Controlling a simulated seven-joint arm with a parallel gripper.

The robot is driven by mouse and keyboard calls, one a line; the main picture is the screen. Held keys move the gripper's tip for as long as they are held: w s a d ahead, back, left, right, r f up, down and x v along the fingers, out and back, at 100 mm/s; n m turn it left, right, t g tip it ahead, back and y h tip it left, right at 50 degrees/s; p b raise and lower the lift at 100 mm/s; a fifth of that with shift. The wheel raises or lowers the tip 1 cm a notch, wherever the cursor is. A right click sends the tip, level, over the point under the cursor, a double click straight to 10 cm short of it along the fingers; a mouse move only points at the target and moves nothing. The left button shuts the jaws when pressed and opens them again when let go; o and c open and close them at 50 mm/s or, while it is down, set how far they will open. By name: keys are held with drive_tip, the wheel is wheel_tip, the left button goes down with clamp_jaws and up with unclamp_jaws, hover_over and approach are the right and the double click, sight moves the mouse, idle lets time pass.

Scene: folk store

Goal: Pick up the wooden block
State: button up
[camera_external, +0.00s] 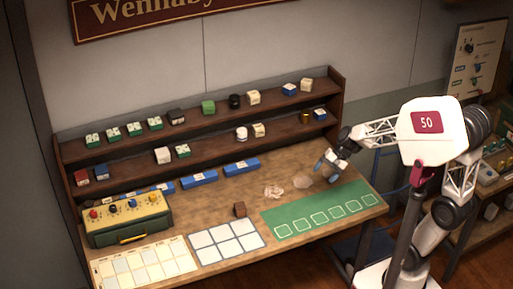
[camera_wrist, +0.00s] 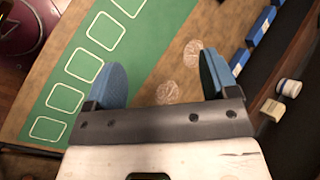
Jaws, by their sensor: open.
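The wooden block (camera_external: 240,209) is a small brown cube on the table, just above the white grid card in the external view. I do not make it out in the wrist view. My gripper (camera_external: 328,163) is above the right part of the table, well to the right of the block and apart from it. In the wrist view its two blue fingers (camera_wrist: 162,82) are spread wide with nothing between them. Below them show the table's brown top and the green mat.
The green mat (camera_external: 283,230) with outlined squares lies at right. The white grid card (camera_external: 229,254) and a cream card (camera_external: 118,276) lie along the front. A yellow-green box with knobs (camera_external: 127,225) stands at left. Blue holders (camera_external: 199,180) and loaded shelves (camera_external: 205,140) line the back.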

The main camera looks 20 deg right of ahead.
drive_tip(key=w+a+f+m+y, duration=0.2)
drive_tip(key=w+a+f+m, duration=0.15)
drive_tip(key=a, duration=0.35)
drive_tip(key=w+a+f+m+y, duration=0.1)
drive_tip(key=w+a+f+m, duration=0.1)
drive_tip(key=w+a, duration=0.35)
drive_tip(key=m+t+y, duration=0.2)
drive_tip(key=m, duration=0.6)
approach(240, 208)
drive_tip(key=w+f, duration=0.1)
drive_tip(key=w+a+f, duration=0.1)
drive_tip(key=f, duration=0.1)
drive_tip(key=shift+a+f, duration=0.1)
drive_tip(key=shift+a, duration=0.05)
drive_tip(key=shift+w+a, duration=0.1)
drive_tip(key=shift+x, duration=1.2)
drive_tip(key=shift+x, duration=2.6)
drive_tip(key=c, duration=1)
